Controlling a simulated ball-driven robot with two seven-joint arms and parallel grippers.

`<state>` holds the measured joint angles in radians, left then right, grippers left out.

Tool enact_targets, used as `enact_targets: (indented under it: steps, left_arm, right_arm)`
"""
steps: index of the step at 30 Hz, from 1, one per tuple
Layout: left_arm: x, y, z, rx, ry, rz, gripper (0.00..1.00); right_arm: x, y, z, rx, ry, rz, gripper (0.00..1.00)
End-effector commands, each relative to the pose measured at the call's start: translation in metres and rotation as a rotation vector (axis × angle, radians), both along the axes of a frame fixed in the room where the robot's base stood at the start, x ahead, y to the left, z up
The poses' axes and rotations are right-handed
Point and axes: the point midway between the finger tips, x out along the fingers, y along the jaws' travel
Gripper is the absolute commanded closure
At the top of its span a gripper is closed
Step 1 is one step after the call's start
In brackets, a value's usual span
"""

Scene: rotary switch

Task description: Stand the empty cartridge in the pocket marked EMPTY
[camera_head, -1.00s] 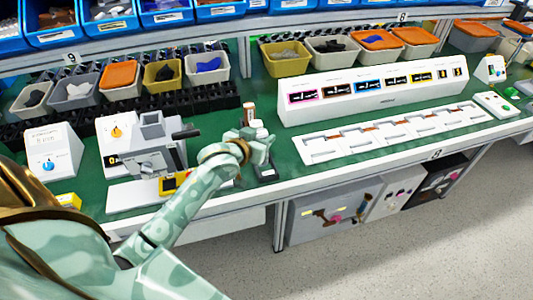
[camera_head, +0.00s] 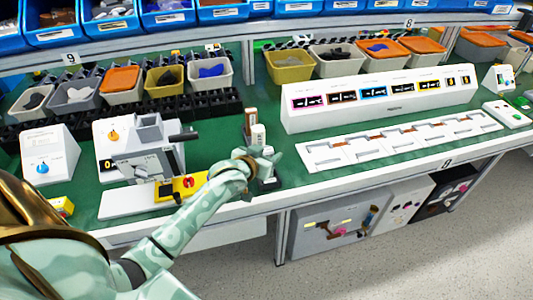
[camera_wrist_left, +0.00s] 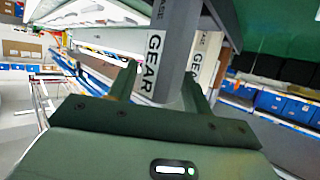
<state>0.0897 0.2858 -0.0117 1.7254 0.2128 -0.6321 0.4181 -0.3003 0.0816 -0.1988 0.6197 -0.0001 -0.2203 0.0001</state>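My left gripper (camera_head: 262,165) is over the green bench, right of the grey-and-white machine. A white upright piece (camera_head: 258,138) stands just beyond it, with a brown-and-white one (camera_head: 250,118) behind. A dark base (camera_head: 269,185) shows beneath the gripper. In the left wrist view, a grey upright body with a white GEAR label (camera_wrist_left: 152,62) stands between the two fingers (camera_wrist_left: 158,75), with a small gap at the left finger. A second labelled body (camera_wrist_left: 204,50) is beside it. I cannot tell which is the empty cartridge, and no EMPTY mark is readable. My right gripper is not in view.
The machine (camera_head: 142,150) with a dark handle and a yellow block with a red button (camera_head: 188,184) stand left of the gripper. A white tray with several pockets (camera_head: 318,155) lies right, before a long white display box (camera_head: 385,105). Bins line the back.

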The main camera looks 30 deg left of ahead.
Motion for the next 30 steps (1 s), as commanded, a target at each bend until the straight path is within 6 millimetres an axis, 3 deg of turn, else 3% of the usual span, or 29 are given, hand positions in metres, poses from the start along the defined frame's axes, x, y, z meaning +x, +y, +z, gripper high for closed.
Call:
enact_targets:
  steps: [11,14,24,30]
  left_arm:
    - [0.0,0.0,0.004,0.0,-0.001,0.0,0.39]
    - [-0.013,-0.001,0.01,-0.001,-0.001,-0.001,0.39]
    - [-0.084,-0.007,0.041,-0.001,-0.001,0.0,0.39]
    - [-0.107,-0.008,0.048,-0.001,-0.001,0.0,0.39]
  right_arm:
    - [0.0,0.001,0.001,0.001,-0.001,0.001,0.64]
    - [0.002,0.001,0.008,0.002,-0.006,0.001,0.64]
    - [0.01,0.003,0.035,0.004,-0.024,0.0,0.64]
    - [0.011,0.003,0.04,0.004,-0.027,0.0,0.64]
